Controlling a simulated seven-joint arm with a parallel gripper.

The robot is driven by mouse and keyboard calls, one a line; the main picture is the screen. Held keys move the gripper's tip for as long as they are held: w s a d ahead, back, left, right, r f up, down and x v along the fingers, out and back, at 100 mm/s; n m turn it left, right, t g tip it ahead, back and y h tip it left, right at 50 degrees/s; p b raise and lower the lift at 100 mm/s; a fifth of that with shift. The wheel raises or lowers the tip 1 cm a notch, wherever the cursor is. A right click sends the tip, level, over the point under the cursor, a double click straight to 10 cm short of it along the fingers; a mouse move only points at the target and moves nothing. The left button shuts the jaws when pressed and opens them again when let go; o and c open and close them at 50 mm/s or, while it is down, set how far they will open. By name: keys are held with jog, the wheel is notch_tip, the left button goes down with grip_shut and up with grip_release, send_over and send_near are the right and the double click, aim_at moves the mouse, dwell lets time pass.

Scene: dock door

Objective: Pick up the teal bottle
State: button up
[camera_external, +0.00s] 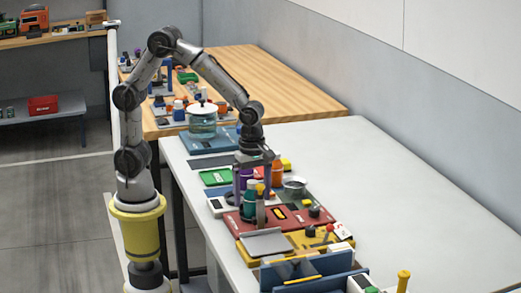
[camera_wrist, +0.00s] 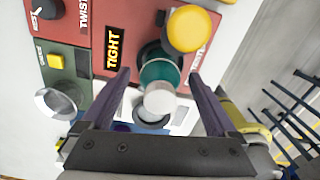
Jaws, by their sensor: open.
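The teal bottle (camera_external: 249,200) stands on the red panel in the external view, below my gripper (camera_external: 252,184). In the wrist view the teal bottle (camera_wrist: 157,72) shows from above, with a pale grey round top towards the camera. My gripper (camera_wrist: 159,76) is open, with one dark finger on each side of the bottle. No contact between fingers and bottle is clear. The bottle's lower part is hidden in the wrist view.
A yellow-topped post (camera_wrist: 190,29) stands close beside the bottle. The red panel (camera_wrist: 138,18) carries a "TIGHT" label and a black knob. An orange bottle (camera_external: 277,171) and a metal bowl (camera_external: 294,185) stand nearby. The white table's right side (camera_external: 380,190) is clear.

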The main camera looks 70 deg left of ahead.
aim_at(253, 181)
grip_shut()
dwell(0.3)
jog(key=shift+r, duration=0.1)
jog(key=shift+r, duration=0.5)
notch_tip(253, 181, up, 2)
jog(key=shift+r, duration=0.2)
jog(key=s+a+r, duration=0.7)
jog(key=s+r, duration=0.2)
jog(key=s, duration=0.2)
jog(key=shift+s+a+r, duration=0.25)
jog(key=shift+s+a, duration=0.1)
